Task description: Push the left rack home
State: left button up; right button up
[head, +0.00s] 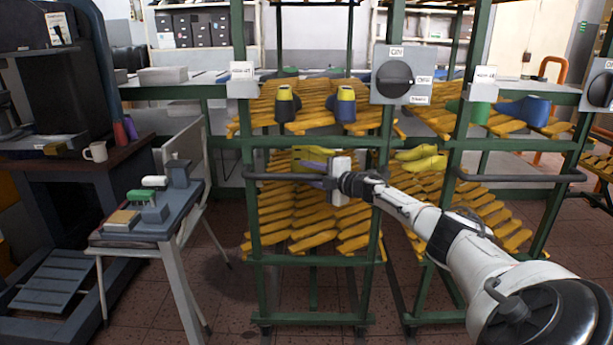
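The left rack (252,225) is a green metal frame on wheels or feet, with yellow slatted shelves, in the middle of the head view. A dark horizontal handle bar (275,176) runs across its front. My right gripper (314,176) comes in from the right and is at the right part of this bar, its fingers pointing left. One finger appears above the bar and one below. I cannot tell whether they clamp it. Two dark lasts with yellow tops (346,104) stand on the upper shelf. Yellow lasts (312,155) lie lower, partly hidden. My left gripper is not in view.
A similar right rack (447,220) stands close beside it, with its own handle bar (520,177). Grey switch box (402,74) is between them at the top. A small grey table (150,222) with tools stands left. Tiled floor (225,280) is bare between table and rack.

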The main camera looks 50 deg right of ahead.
jog(key=shift+o, duration=0.6)
jog(key=shift+f, duration=0.15)
jog(key=shift+a, duration=0.1)
jog(key=shift+f, duration=0.1)
jog(key=shift+s+p, duration=0.3)
jog(key=shift+s, duration=0.25)
jog(key=shift+s+a+r+p, duration=0.2)
jog(key=shift+s+p, duration=0.1)
jog(key=shift+s, duration=0.45)
jog(key=s+a+r+p, duration=0.1)
jog(key=s+p, duration=0.2)
jog(key=s, duration=0.4)
jog(key=shift+s, duration=0.2)
jog(key=shift+r, duration=0.1)
